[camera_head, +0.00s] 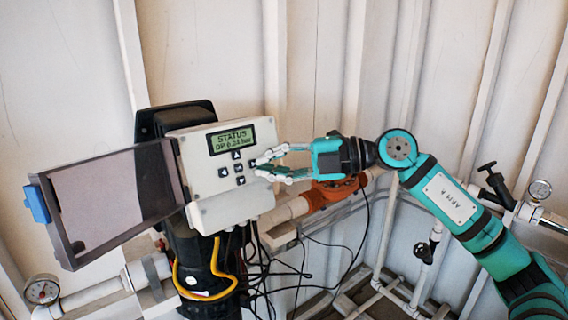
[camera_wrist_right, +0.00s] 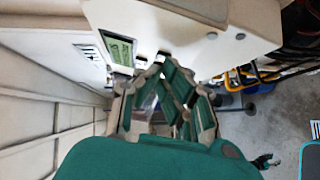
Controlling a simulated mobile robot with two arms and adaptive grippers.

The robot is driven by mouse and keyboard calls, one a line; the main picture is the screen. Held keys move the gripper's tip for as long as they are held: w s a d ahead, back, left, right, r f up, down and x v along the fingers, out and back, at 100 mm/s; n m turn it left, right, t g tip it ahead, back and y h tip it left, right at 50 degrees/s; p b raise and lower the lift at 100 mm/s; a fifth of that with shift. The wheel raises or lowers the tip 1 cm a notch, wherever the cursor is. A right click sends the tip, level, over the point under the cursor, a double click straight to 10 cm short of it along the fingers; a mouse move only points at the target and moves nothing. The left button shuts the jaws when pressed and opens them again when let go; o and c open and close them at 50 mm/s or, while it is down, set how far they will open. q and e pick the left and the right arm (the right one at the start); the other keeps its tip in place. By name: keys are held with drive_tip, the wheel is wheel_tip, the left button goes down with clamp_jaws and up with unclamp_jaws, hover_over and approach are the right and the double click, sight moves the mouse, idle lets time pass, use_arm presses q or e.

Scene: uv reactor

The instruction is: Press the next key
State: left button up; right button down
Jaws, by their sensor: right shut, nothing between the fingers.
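A pale control box has a lit green display (camera_head: 231,138) reading STATUS and a second line that looks like "DP 0.24 bar". Below it is a cluster of small dark keys with arrow marks (camera_head: 238,168). My right gripper (camera_head: 262,168) is shut and empty, its fingertips at the right side of the key cluster, close to the rightmost key (camera_head: 252,163). I cannot tell whether they touch it. In the right wrist view the fingers (camera_wrist_right: 165,70) reach the box face beside the display (camera_wrist_right: 118,50) and partly hide the keys. My left gripper is out of view.
A dark-framed clear cover (camera_head: 115,200) with a blue latch (camera_head: 37,204) hangs open to the left of the box. Cables and a yellow hose (camera_head: 205,295) hang below. Pipes, gauges (camera_head: 42,290) and a valve (camera_head: 490,180) stand around. Ribbed wall panels rise behind.

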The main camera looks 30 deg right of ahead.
drive_tip(key=shift+w, duration=0.1)
drive_tip(key=shift+d, duration=0.1)
drive_tip(key=s+v, duration=0.1)
drive_tip(key=v, duration=0.9)
idle(0.5)
drive_tip(key=shift+a+f, duration=0.15)
drive_tip(key=shift+a, duration=0.1)
idle(0.4)
